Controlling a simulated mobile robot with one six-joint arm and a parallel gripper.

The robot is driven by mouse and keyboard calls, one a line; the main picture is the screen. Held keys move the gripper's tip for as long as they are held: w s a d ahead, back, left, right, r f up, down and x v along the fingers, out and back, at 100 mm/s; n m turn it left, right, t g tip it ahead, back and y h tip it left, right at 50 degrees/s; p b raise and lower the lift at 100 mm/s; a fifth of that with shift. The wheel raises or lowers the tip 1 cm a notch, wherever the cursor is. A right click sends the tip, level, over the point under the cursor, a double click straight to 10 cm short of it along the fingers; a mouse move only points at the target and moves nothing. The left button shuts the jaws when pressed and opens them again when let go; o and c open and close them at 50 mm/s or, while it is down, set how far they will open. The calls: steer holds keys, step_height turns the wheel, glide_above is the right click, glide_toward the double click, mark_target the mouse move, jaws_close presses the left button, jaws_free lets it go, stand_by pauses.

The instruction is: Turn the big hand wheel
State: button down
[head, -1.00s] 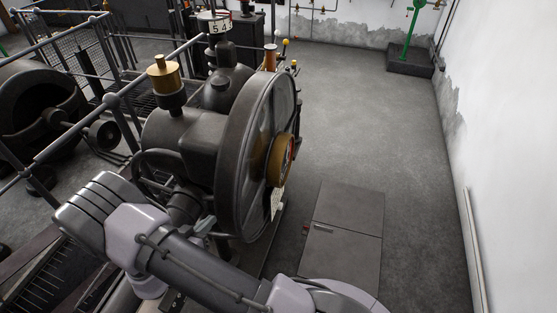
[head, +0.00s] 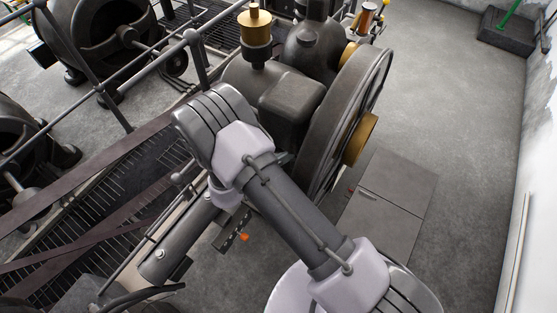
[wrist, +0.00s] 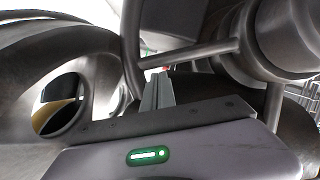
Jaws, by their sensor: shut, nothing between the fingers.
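In the wrist view, a curved dark rim (wrist: 130,50) runs down near the middle, and a straight spoke (wrist: 190,52) joins it to a round dark hub (wrist: 285,40) at the right. They look like part of a hand wheel, seen very close. My gripper (wrist: 162,78) is shut and empty, its fingers pointing ahead just beside the rim and below the spoke. I cannot tell whether they touch it. In the head view, a large dark wheel (head: 330,125) with a brass hub (head: 359,140) stands upright on the machine. My arm hides its lower left side, and my gripper is not clear there.
A brass-topped cup (head: 255,22) stands on the machine. Grey railings (head: 110,92), dark grating (head: 130,165) and brown belts (head: 90,180) lie on the left. A floor hatch (head: 395,205) is right of the wheel, with clear floor (head: 440,110) beyond toward the white wall.

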steer(key=shift+w+d+f, duration=0.15)
steer(key=shift+w+d, duration=0.1)
steer(key=shift+d, duration=0.05)
